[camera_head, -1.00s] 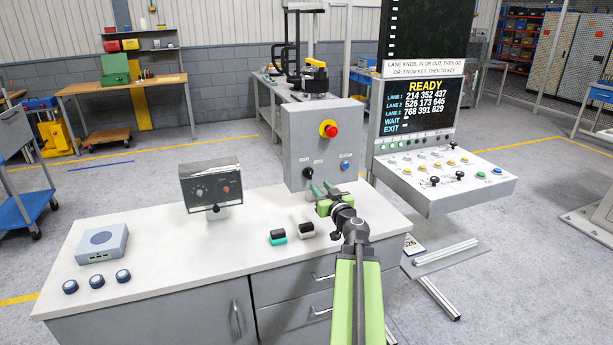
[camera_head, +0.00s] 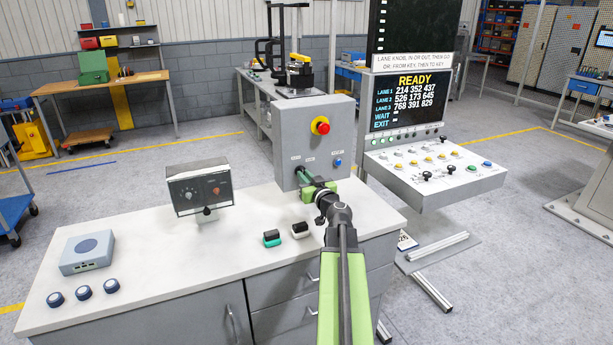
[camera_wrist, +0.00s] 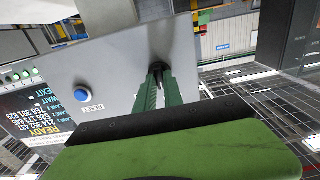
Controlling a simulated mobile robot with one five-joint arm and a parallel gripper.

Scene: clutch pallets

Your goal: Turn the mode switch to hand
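The mode switch is a black knob, seen in the wrist view (camera_wrist: 158,67), on the front of a grey control box (camera_head: 285,135). Small labels above it are too small to read surely in the head view, so its setting is unclear. My gripper (camera_head: 302,175) reaches the lower front of the box and hides the knob in the head view. In the wrist view its two green fingers (camera_wrist: 159,78) lie close together, one on each side of the knob, and look shut on it.
The box also carries a red emergency button (camera_head: 320,125) and a blue reset button (camera_head: 338,162). A small dial box (camera_head: 200,190) stands to the left on the white bench (camera_head: 160,265).

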